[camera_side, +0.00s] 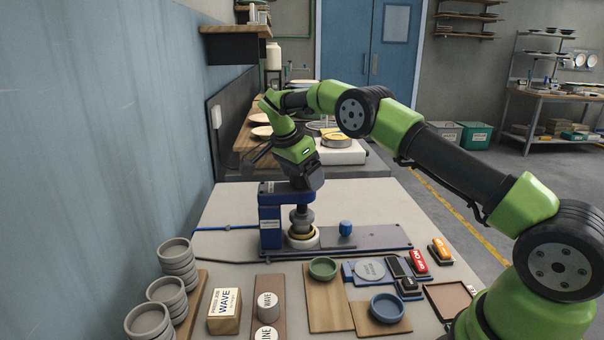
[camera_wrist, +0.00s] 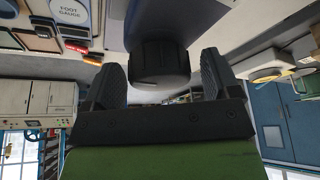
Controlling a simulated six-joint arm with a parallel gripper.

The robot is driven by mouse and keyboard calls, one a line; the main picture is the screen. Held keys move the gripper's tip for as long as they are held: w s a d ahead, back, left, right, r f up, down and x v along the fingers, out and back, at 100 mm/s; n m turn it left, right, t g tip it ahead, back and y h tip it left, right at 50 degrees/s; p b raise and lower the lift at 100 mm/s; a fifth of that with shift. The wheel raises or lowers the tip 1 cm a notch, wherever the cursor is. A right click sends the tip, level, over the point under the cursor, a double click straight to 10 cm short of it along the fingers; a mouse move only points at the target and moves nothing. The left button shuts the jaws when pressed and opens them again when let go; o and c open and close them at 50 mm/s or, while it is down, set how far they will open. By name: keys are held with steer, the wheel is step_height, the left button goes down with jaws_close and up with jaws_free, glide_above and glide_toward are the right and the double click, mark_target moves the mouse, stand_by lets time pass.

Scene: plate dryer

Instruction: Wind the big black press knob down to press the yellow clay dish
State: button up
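The big black press knob (camera_wrist: 160,62) shows in the wrist view between the two fingers of my gripper (camera_wrist: 160,85). Both fingers stand apart, with a gap visible on each side of the knob. In the side view my gripper (camera_side: 308,178) is right above the head of the blue press (camera_side: 270,222), and its body hides the knob. A dark spindle and a grey stamp (camera_side: 301,219) hang below the press head. The yellow clay dish (camera_side: 302,235) shows as a thin band under the stamp, on a pale round base. I cannot tell whether stamp and dish touch.
A small blue knob (camera_side: 345,228) stands on the press's base plate to the right. In front are stacked grey dishes (camera_side: 166,290), a WAVE block (camera_side: 224,302), a green dish (camera_side: 323,268), a blue dish (camera_side: 387,307) and colored stamps (camera_side: 417,262). A blue wall is at left.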

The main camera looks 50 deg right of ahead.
steer(key=shift+n, duration=0.3)
steer(key=n+t, duration=0.1)
steer(key=n, duration=0.3)
steer(key=shift+t, duration=0.4)
steer(key=n, duration=0.2)
steer(key=n+t+y, duration=0.1)
steer(key=n, duration=0.2)
steer(key=shift+t, duration=0.3)
steer(key=n, duration=0.2)
steer(key=n+t+y, duration=0.1)
steer(key=n, duration=0.2)
steer(key=shift+t+y, duration=0.3)
steer(key=n+y, duration=0.1)
steer(key=n, duration=0.1)
steer(key=n+y, duration=0.1)
steer(key=n, duration=0.2)
steer(key=shift+n, duration=0.3)
steer(key=v, duration=1.1)
steer(key=s+a+r+m, duration=0.1)
steer(key=s+a+r, duration=0.1)
steer(key=s+a, duration=0.2)
steer(key=s+a+r+m+t, duration=0.1)
steer(key=s+a, duration=0.3)
steer(key=s, duration=0.4)
steer(key=s+a+r+m+t+y, duration=0.1)
steer(key=s+a+r, duration=0.3)
steer(key=s, duration=0.2)
steer(key=shift+a, duration=0.35)
